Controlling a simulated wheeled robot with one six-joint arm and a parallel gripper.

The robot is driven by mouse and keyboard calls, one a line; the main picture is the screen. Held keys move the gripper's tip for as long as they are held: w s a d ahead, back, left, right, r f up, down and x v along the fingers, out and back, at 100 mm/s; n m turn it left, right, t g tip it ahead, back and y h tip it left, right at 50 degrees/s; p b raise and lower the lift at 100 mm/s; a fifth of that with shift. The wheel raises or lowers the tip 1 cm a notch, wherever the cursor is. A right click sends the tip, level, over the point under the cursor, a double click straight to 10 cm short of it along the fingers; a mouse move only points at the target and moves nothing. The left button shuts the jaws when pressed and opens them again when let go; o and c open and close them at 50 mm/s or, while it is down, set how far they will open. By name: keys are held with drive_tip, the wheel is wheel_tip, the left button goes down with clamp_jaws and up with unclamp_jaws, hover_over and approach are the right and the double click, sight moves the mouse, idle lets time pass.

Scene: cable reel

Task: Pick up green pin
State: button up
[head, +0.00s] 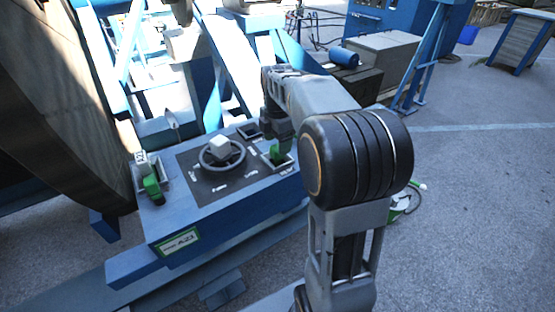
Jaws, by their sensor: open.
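A green pin (277,152) stands in a small tray at the right side of the blue control bench (160,222). A second green thing (152,187) of similar shape stands in a holder at the bench's left end. My gripper (276,139) points down over the right green pin, very close to its top. The fingers are small and dark here, and I cannot tell whether they touch the pin. The gripper is open. My arm hides part of the bench's right end.
A grey handwheel with a pale block (222,150) sits on the dark panel, left of my gripper. A large wooden reel (45,100) and blue frame bars rise at the left. Dark boxes (350,88) stand behind. Open floor (480,200) lies at right.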

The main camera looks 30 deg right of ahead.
drive_tip(key=shift+f, duration=1.75)
drive_tip(key=shift+c, duration=0.2)
clamp_jaws()
drive_tip(key=shift+r, duration=0.2)
wheel_tip(320, 180, up, 29)
drive_tip(key=p, duration=1)
drive_tip(key=shift+f, duration=0.15)
